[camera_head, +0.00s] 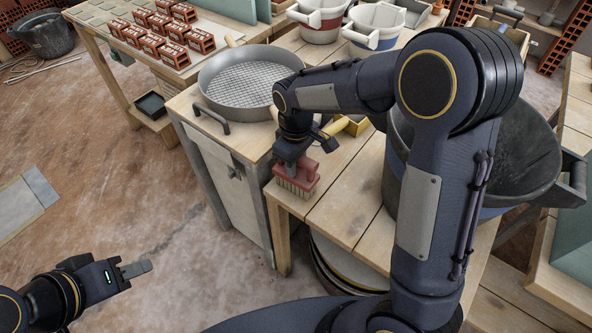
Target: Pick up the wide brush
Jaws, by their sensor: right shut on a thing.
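The wide brush (297,180) has a red body and pale bristles pointing down. It is at the near left corner of the wooden table, and I cannot tell whether the bristles touch the boards. My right gripper (290,160) is above the brush and shut on its red upper part; the fingertips are partly hidden. My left gripper (136,268) is low at the left, away from the tables and over the floor. I see its fingers nearly edge-on, so their gap does not show.
A round sieve (218,98) sits on a cabinet behind the brush. A large dark bucket (535,140) stands to the right, partly behind my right arm. A yellow-handled tool (340,126) lies behind the brush. Several bricks (160,45) are at the back left. Floor at left is mostly clear.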

